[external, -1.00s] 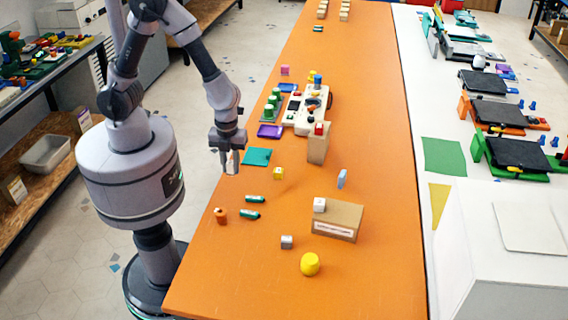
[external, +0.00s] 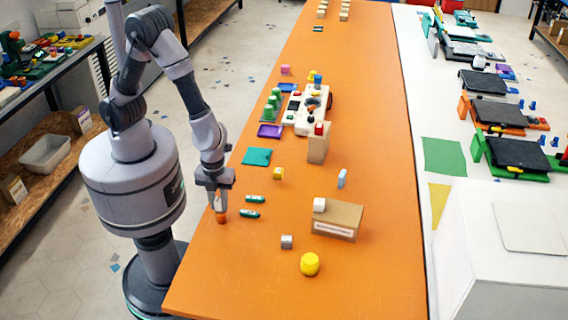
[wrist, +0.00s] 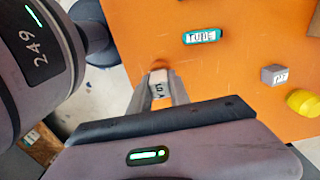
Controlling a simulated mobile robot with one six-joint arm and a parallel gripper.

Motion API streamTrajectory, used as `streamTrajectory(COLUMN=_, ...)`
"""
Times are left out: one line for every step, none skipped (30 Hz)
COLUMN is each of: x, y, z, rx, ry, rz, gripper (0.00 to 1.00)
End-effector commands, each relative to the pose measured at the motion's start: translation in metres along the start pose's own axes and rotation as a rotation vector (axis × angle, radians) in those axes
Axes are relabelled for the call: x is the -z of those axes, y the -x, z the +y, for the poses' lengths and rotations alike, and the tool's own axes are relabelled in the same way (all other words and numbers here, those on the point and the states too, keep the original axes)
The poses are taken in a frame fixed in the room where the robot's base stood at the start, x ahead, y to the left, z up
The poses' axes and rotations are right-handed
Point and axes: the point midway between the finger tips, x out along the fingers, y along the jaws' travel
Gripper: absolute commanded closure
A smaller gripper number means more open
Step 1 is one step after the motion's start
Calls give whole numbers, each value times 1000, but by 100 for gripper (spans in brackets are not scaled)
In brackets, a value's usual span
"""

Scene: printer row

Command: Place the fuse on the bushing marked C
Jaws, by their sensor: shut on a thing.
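My gripper (external: 217,198) is low over the left edge of the orange table. It is shut on the fuse, a small whitish piece with dark lettering that shows between the fingers in the wrist view (wrist: 158,90). The orange round bushing (external: 221,217) stands on the table directly under the fingertips. The wrist view shows only a strip of orange beyond the fuse. The fuse is at or just above the bushing's top; I cannot tell whether they touch. No letter on the bushing can be read.
A grey cube (external: 286,242), a yellow cylinder (external: 310,264) and a cardboard box (external: 337,222) are farther right. A teal mat (external: 257,157) lies behind. The table's front left is clear.

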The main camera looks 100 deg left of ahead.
Motion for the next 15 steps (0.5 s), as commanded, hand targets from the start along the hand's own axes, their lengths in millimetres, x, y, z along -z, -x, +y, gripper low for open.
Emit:
streamTrajectory(x=0, y=-3, z=0, rx=0, ry=0, rz=0, gripper=100)
streamTrajectory(x=0, y=-4, z=0, rx=0, ry=0, rz=0, gripper=100)
streamTrajectory(x=0, y=-3, z=0, rx=0, ry=0, rz=0, gripper=69)
streamTrajectory(x=0, y=-2, z=0, rx=0, ry=0, rz=0, gripper=63)
streamTrajectory(x=0, y=-2, z=0, rx=0, ry=0, rz=0, gripper=57)
streamTrajectory(x=0, y=-2, z=0, rx=0, ry=0, rz=0, gripper=55)
streamTrajectory(x=0, y=-2, z=0, rx=0, ry=0, rz=0, gripper=55)
streamTrajectory(x=0, y=-2, z=0, rx=0, ry=0, rz=0, gripper=55)
streamTrajectory(x=0, y=-2, z=0, rx=0, ry=0, rz=0, gripper=55)
streamTrajectory(x=0, y=-2, z=0, rx=0, ry=0, rz=0, gripper=55)
streamTrajectory(x=0, y=-2, z=0, rx=0, ry=0, rz=0, gripper=55)
streamTrajectory(x=0, y=-2, z=0, rx=0, ry=0, rz=0, gripper=55)
streamTrajectory(x=0, y=-2, z=0, rx=0, ry=0, rz=0, gripper=55)
streamTrajectory(x=0, y=-1, z=0, rx=0, ry=0, rz=0, gripper=55)
streamTrajectory(x=0, y=2, z=0, rx=-1, ry=0, rz=0, gripper=55)
